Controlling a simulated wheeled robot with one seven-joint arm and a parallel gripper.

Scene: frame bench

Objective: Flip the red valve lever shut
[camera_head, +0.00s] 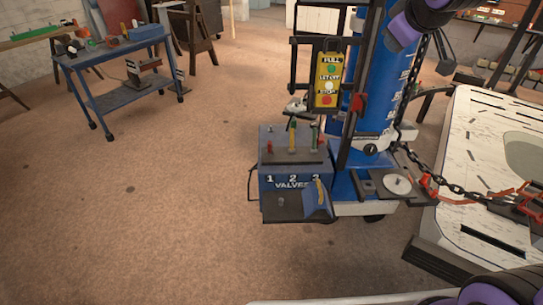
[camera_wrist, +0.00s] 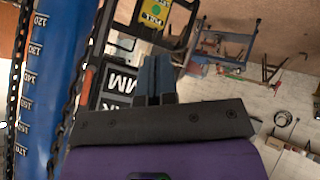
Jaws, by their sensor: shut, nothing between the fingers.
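A blue valve box (camera_head: 268,183) marked "VALVES" stands at the foot of a tall blue column in the head view. Upright levers rise from its dark top plate. A small red part (camera_head: 268,147) shows at the left end of the top and another red part (camera_head: 321,145) at the right end. I cannot tell which is the red valve lever, nor its exact angle. In the wrist view my gripper (camera_wrist: 154,72) is shut and empty, its two fingers side by side. The valve box and levers do not show clearly in the wrist view.
A yellow pendant (camera_head: 328,80) with buttons hangs above the box, beside the blue column (camera_head: 370,75). A chain (camera_head: 450,186) runs from the column to a white slotted bench (camera_head: 480,130) at right. A blue cart (camera_head: 113,82) stands back left. The floor left of the box is clear.

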